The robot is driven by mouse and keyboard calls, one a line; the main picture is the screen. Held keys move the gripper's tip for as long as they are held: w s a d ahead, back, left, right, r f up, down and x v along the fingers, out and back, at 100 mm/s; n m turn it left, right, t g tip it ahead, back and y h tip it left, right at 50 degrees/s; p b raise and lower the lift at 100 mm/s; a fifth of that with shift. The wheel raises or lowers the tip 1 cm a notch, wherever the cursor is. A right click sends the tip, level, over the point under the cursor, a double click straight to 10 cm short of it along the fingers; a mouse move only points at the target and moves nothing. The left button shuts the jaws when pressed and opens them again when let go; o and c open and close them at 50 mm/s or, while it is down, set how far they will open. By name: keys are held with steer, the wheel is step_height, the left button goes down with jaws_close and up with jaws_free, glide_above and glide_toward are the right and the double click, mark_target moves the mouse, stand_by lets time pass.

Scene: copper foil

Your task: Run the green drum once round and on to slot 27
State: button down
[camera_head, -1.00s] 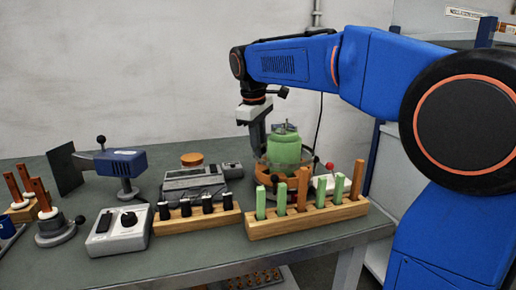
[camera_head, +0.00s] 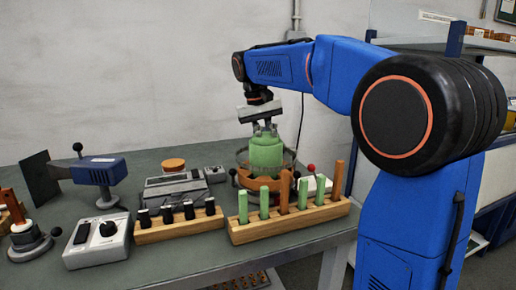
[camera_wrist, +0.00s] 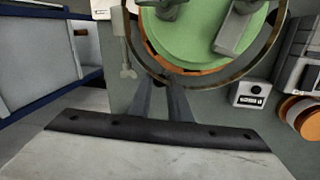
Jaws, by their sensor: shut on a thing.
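The green drum (camera_head: 266,152) stands upright in a round clear-walled holder with an orange-brown lower part (camera_head: 262,184), at the back right of the bench. The wrist view shows its green top (camera_wrist: 195,35) with grey raised lugs, inside a dark ring. My gripper (camera_head: 265,128) is directly above the drum, pointing down, its fingers at the drum's top. In the wrist view my gripper (camera_wrist: 162,88) has its two grey fingers close together at the drum's near edge. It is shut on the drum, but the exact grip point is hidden. I can read no slot numbers.
A wooden rack (camera_head: 285,225) with green and brown sticks stands in front of the drum. A second rack (camera_head: 180,229) with black pegs and a grey knob box (camera_head: 98,240) are left of it. A small display box (camera_wrist: 250,95) is near the drum.

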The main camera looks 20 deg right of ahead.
mark_target(296, 153)
steer(key=s+d+m, duration=0.1)
steer(key=m, duration=0.1)
steer(key=s+d+m, duration=0.1)
steer(key=m, duration=0.1)
steer(key=s+d+m+g, duration=0.1)
steer(key=d+m, duration=0.1)
steer(key=shift+s+d, duration=0.1)
steer(key=shift+s, duration=0.1)
steer(key=s+m, duration=0.1)
steer(key=m, duration=0.1)
steer(key=s+d+m+y, duration=0.1)
steer(key=shift+s+d+m+g, duration=0.15)
steer(key=shift+s+m+g, duration=0.15)
steer(key=shift+m, duration=0.1)
steer(key=shift+s+d+m, duration=0.15)
steer(key=shift+s+m, duration=1)
steer(key=shift+m, duration=0.35)
steer(key=c, duration=1.9)
jaws_free()
steer(key=shift+c, duration=0.2)
